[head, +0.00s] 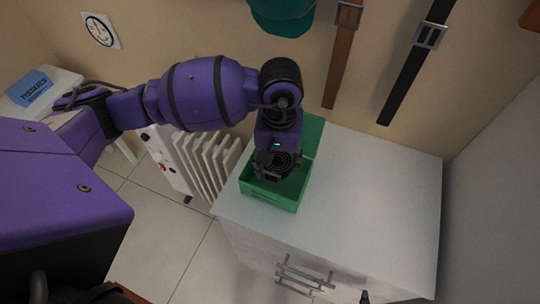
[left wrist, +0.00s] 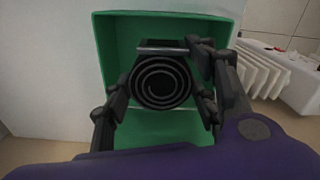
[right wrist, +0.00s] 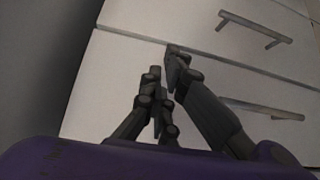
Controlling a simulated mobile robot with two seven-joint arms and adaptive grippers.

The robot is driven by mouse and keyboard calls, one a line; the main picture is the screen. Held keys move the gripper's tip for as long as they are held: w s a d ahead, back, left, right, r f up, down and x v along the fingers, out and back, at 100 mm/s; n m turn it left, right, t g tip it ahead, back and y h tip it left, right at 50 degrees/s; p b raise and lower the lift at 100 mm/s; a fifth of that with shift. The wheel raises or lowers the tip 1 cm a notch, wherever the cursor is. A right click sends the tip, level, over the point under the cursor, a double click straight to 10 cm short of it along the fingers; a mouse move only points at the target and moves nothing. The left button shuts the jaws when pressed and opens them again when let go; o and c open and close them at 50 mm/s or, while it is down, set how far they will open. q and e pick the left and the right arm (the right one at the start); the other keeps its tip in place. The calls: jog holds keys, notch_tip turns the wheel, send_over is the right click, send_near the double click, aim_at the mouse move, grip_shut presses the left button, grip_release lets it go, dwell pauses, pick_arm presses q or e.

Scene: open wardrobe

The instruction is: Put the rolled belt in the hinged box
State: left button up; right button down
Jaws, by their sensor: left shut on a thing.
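The rolled belt (left wrist: 161,82) is a black spiral coil with a metal buckle at its edge. My left gripper (left wrist: 163,88) is shut on it, one finger on each side. In the head view the left gripper (head: 275,165) points down over the open hinged box (head: 272,196), with the coil at the box's mouth. I cannot tell whether the coil touches the box floor. The box is green, its lid (head: 313,136) raised at the back. My right gripper (right wrist: 165,65) is shut and empty in front of the drawer fronts.
The box stands on the left part of a white cabinet top (head: 370,190); the right part is clear. Drawer handles (head: 303,272) stick out in front. Two belts, brown (head: 342,55) and black (head: 415,65), hang on the wall. A white radiator (head: 205,160) stands left.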

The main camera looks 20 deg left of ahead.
aim_at(278, 162)
pick_arm(q)
jog(key=shift+f, duration=3.55)
jog(key=shift+f, duration=0.2)
jog(key=o, duration=1.3)
jog(key=shift+c, duration=0.2)
notch_tip(278, 162, up, 12)
jog(key=shift+r, duration=0.25)
